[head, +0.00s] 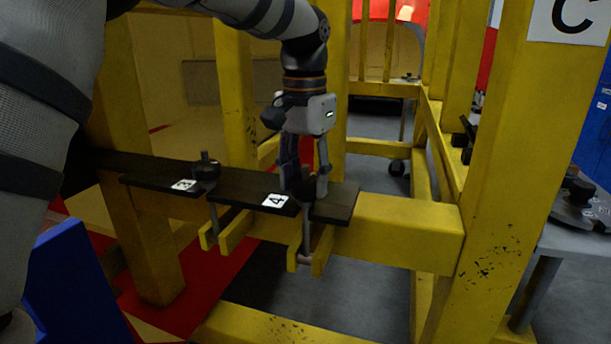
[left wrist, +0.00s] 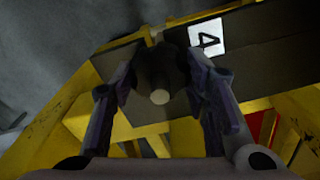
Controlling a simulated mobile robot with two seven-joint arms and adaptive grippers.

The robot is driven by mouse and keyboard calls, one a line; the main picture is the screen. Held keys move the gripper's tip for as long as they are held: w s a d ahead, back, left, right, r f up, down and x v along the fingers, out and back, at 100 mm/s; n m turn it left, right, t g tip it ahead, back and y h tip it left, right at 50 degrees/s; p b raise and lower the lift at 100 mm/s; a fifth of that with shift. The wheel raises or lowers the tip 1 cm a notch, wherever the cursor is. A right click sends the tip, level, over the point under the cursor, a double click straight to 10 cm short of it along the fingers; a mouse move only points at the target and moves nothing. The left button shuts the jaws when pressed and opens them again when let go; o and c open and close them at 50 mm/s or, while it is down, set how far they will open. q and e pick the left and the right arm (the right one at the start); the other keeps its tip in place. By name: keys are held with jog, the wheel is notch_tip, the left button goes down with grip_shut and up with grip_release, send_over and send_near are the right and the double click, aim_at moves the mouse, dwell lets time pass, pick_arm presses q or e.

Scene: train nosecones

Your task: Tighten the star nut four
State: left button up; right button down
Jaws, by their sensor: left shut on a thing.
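My left gripper (head: 306,190) points straight down at the dark plank beside the white label marked 4 (head: 275,200). In the left wrist view its two fingers (left wrist: 160,95) stand on either side of the dark star nut four (left wrist: 160,72), with a pale round stud end at its middle. The gripper is shut on this nut. In the head view the fingers mostly hide the nut. A bolt (head: 305,240) hangs below the label 4 between yellow brackets. My right gripper is not in view.
A second dark star nut (head: 206,170) stands by another label (head: 184,185) to the left on the same plank. Yellow posts (head: 515,160) and a yellow beam (head: 410,230) frame the right side. A blue panel (head: 70,285) is at lower left.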

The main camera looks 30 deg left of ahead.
pick_arm(q)
jog(key=m, duration=1.2)
jog(key=shift+m, duration=0.3)
dwell(0.4)
jog(key=o, duration=1.1)
jog(key=shift+o, duration=0.2)
notch_tip(320, 180, up, 12)
jog(key=shift+s+f, duration=0.1)
jog(key=shift+s, duration=0.05)
